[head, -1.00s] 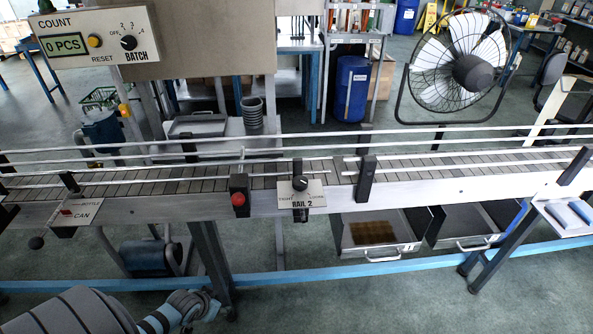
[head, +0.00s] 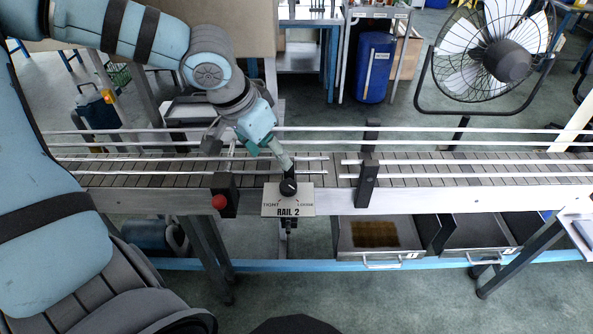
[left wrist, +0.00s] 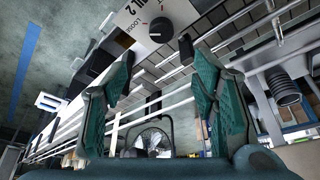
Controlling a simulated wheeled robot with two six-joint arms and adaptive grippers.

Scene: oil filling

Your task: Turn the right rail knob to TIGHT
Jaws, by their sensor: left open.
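The right rail knob (head: 288,188) is a round black knob on a white plate (head: 278,208) marked RAIL 2, with TIGHT at left and LOOSE at right. The plate is on the front of the conveyor. In the left wrist view the knob (left wrist: 160,30) shows at the top, beyond and between my fingertips. My left gripper (head: 270,151) is open and empty, just above and behind the knob in the head view. Its teal fingers show spread in the left wrist view (left wrist: 160,58). My right gripper is not in view.
A red button (head: 220,202) on a black box sits left of the plate. Guide rails (head: 430,175) run along the conveyor, with a black post (head: 367,183) to the right. Drawers (head: 375,238) are below. A fan (head: 490,60) stands behind.

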